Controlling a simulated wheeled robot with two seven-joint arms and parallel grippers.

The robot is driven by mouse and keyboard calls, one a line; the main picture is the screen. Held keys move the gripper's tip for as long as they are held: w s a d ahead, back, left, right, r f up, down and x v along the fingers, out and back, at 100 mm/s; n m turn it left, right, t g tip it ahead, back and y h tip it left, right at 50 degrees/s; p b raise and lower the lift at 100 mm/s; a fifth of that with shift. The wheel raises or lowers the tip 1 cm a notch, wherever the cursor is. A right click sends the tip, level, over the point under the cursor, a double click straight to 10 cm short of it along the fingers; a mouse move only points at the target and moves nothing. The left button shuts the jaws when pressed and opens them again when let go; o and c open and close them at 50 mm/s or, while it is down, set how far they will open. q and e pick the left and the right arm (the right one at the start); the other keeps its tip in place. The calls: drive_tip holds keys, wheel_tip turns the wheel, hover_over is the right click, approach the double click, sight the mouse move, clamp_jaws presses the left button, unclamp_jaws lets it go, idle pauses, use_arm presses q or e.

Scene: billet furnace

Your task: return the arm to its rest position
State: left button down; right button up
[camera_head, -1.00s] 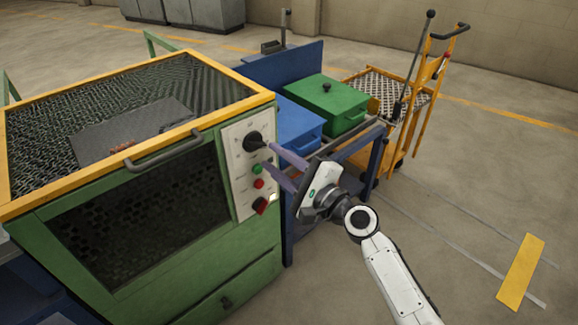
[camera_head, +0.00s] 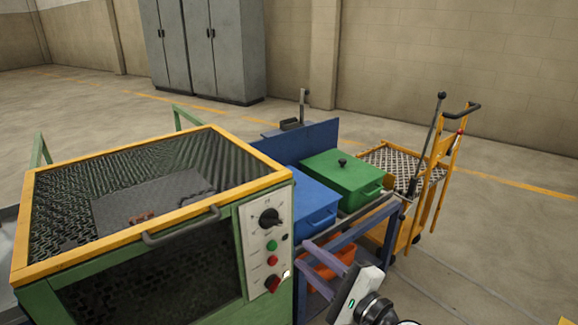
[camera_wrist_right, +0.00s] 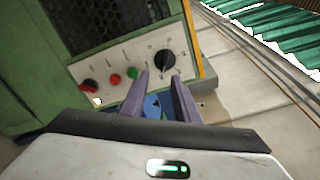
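My right gripper (camera_head: 322,245) is at the bottom right of the head view, in front of and right of the furnace's control panel (camera_head: 250,253). Its two purple-grey fingers are apart with nothing between them. In the right wrist view the fingers (camera_wrist_right: 160,78) point toward the panel's lower edge and the black knob (camera_wrist_right: 166,60), with a visible gap between them. I cannot tell their exact distance from the panel, but no contact shows. My right arm is mostly cut off by the bottom of the head view. My left gripper is not in view.
The green furnace (camera_head: 140,284) with a yellow-framed mesh top fills the left. A blue box (camera_head: 308,200) and a green box (camera_head: 342,177) stand on a blue table beside it. An orange bin (camera_head: 325,262) sits below.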

drive_tip(key=s+d+f+n+g+h+p, duration=0.1)
drive_tip(key=s+d+f+n+g+h, duration=0.2)
drive_tip(key=s+f+n, duration=0.6)
drive_tip(key=s+d+f+n+g+h+p, duration=0.1)
drive_tip(key=s+d+f+n+h, duration=0.3)
drive_tip(key=s+f+n, duration=0.5)
drive_tip(key=s+d+f+g, duration=0.1)
drive_tip(key=s+d+f, duration=0.1)
drive_tip(key=s, duration=0.7)
drive_tip(key=shift+s+f+n+g+h+p, duration=0.3)
drive_tip(key=shift+s+f+g+h+p, duration=0.1)
drive_tip(key=shift+f, duration=0.45)
